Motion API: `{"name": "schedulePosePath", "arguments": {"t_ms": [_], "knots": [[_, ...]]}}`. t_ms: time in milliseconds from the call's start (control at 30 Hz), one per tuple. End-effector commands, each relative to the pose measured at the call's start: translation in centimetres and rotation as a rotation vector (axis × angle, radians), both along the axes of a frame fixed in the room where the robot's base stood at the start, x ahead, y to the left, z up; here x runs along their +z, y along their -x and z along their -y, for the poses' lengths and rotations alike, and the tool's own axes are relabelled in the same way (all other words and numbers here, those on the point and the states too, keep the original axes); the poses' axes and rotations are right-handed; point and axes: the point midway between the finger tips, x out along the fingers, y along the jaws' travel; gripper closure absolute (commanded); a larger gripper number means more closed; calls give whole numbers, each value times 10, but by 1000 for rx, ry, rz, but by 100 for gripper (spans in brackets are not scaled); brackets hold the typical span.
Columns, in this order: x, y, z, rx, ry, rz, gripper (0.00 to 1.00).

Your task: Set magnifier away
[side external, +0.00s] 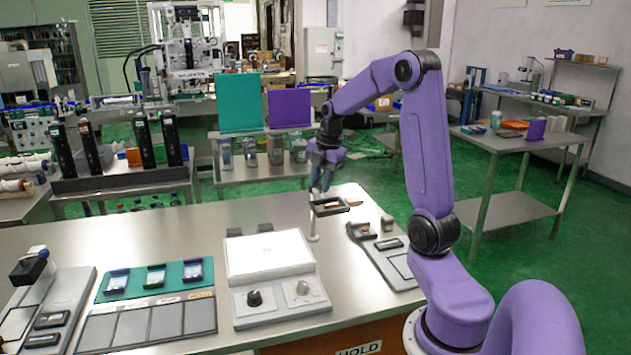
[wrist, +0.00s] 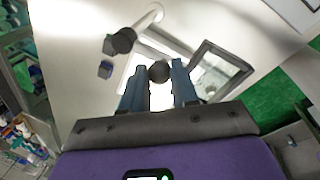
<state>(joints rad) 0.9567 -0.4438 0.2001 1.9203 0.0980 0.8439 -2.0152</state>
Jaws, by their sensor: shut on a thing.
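My gripper (side external: 321,188) is over the far part of the steel bench, pointing down above a small dark-rimmed tray (side external: 345,209). In the wrist view, my gripper's blue fingers (wrist: 159,75) are shut on a dark round-ended thing (wrist: 159,71), likely the magnifier. Its lens cannot be made out, and in the side view the held thing is too small to tell. The tray (wrist: 240,65) shows just beyond and right of the fingertips, with a pale interior. I cannot tell whether the held thing touches it.
A thin white post (side external: 314,228) stands close to the tray; in the wrist view it has a dark head (wrist: 122,40). A small dark blue block (wrist: 105,69) lies nearby. A white panel (side external: 268,256) with knobs and a teal mat (side external: 130,288) are on the nearer bench.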

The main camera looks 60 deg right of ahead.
Motion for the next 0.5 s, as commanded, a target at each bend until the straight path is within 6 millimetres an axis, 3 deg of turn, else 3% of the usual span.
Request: {"name": "schedulePosePath", "arguments": {"t_ms": [500], "knots": [[1, 8, 14, 269, 1, 1, 100]]}}
